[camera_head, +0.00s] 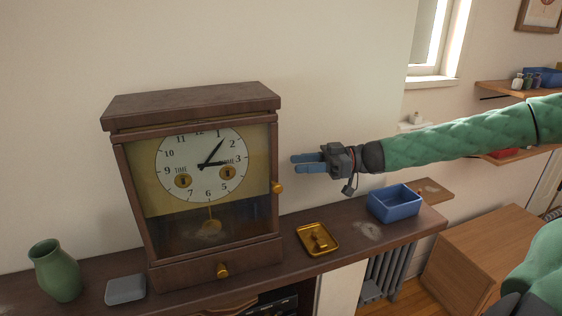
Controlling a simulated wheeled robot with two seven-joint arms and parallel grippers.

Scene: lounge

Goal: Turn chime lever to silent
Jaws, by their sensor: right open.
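A brown wooden mantel clock (190,103) stands upright on the dark shelf. Its glass front appears shut over a white dial (200,150) and a hanging pendulum (210,226). A brass knob (277,188) sits on the right edge of the front. I cannot make out a chime lever for certain; small details on the dial are too small to tell. My right gripper (295,164) is open and empty, to the right of the clock and above the shelf, with its blue fingers pointing left. It appears apart from the clock. My left gripper is not in view.
A drawer knob (223,271) sticks out at the clock's base.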

